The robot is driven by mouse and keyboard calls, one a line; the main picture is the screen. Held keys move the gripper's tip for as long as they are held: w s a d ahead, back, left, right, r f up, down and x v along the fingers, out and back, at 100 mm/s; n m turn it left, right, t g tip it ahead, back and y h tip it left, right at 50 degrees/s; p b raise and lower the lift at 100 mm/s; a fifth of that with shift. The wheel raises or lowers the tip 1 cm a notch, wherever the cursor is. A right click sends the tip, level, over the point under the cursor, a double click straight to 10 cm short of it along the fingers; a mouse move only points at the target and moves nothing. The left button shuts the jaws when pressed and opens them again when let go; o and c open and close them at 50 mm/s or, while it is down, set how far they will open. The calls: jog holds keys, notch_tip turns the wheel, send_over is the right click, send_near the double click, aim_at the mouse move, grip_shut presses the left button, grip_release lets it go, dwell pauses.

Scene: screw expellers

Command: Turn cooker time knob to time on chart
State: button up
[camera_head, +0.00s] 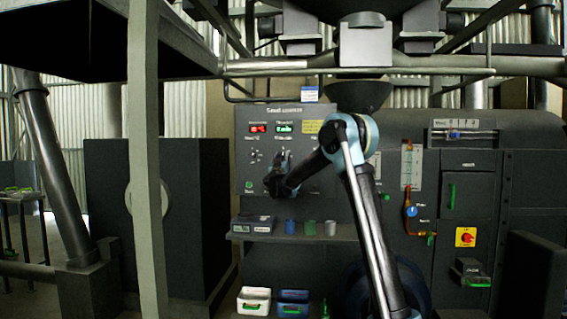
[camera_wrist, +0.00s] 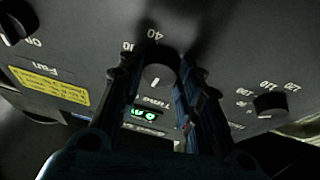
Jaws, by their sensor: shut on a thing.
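The time knob (camera_wrist: 158,70) is dark and round with a white pointer mark, and it sits between my two fingers in the wrist view. My gripper (camera_head: 284,166) is at the control panel (camera_head: 250,160) in the head view and is shut on this knob. Scale numbers, one reading 40, show upside down beyond the knob. The word Time and a lit green display (camera_wrist: 144,114) lie on the near side of the knob; I cannot read the value surely. In the head view my gripper hides the knob.
Another knob (camera_wrist: 270,104) with a numbered scale is at right in the wrist view, and a yellow label (camera_wrist: 48,86) near Fan is at left. Below the panel, a shelf (camera_head: 340,234) carries several cups. A red display (camera_head: 258,128) is on the panel.

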jog(key=m+h, duration=0.2)
jog(key=m, duration=0.1)
jog(key=m+g+h, duration=0.1)
jog(key=m, duration=0.3)
jog(key=shift+a+r+h, duration=0.1)
jog(key=shift+a+h, duration=0.1)
jog(key=shift+h, duration=0.2)
jog(key=shift+m+g+h, duration=0.35)
jog(key=shift+m, duration=0.9)
jog(key=shift+m+g+h, duration=0.35)
jog(key=shift+m, duration=0.9)
jog(key=o, duration=1.1)
jog(key=shift+c, duration=0.2)
